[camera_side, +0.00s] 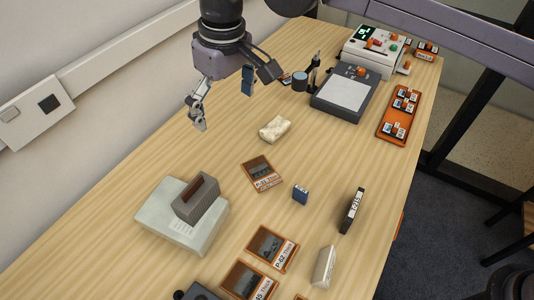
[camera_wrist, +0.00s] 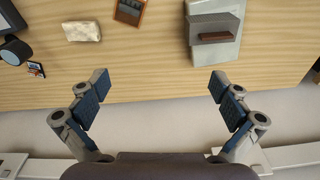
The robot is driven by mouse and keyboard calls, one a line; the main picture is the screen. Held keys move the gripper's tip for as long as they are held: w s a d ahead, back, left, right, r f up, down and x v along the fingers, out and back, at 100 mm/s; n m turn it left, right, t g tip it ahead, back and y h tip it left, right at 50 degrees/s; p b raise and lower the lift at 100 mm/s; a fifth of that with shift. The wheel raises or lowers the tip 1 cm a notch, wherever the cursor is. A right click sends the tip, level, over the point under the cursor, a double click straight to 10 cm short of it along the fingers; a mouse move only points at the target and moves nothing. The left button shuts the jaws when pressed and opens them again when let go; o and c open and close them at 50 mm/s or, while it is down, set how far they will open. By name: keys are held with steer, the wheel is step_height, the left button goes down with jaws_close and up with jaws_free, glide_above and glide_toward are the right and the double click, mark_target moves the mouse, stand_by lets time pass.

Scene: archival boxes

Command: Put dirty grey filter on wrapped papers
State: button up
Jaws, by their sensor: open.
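A dark grey block (camera_side: 196,198), which looks like the dirty filter, sits on a light grey unit (camera_side: 160,226) at the left of the table. In the wrist view the block (camera_wrist: 213,25) is at the upper right, with a brown face showing. The wrapped papers look to be the cream, crumpled bundle (camera_side: 275,129) lying flat mid-table; it is at the upper left of the wrist view (camera_wrist: 82,31). My gripper (camera_side: 222,103) is open and empty, raised near the table's wall-side edge. In the wrist view its fingers (camera_wrist: 158,82) are wide apart, clear of both objects.
A brown labelled card (camera_side: 262,174) lies between bundle and unit. A small blue box (camera_side: 300,194), a black labelled case (camera_side: 352,210) and a pale block (camera_side: 323,267) stand to the right. A dark flat device (camera_side: 343,94) is at the back. Bare wood surrounds the bundle.

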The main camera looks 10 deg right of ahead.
steer(key=d+r+m+t, duration=0.1)
steer(key=d+r+m, duration=0.15)
steer(key=d, duration=1.05)
steer(key=d+r+m+t, duration=0.1)
steer(key=d+r+t, duration=0.15)
steer(key=d, duration=0.95)
steer(key=s+d+f+m+t, duration=0.1)
steer(key=s+d+f, duration=0.4)
steer(key=d, duration=0.5)
steer(key=s+d+f+m+t, duration=0.2)
steer(key=s+d+f, duration=0.3)
steer(key=s+d, duration=0.4)
steer(key=shift+d+f+m+h, duration=0.15)
steer(key=shift+d+m+h, duration=0.25)
steer(key=shift+m, duration=0.05)
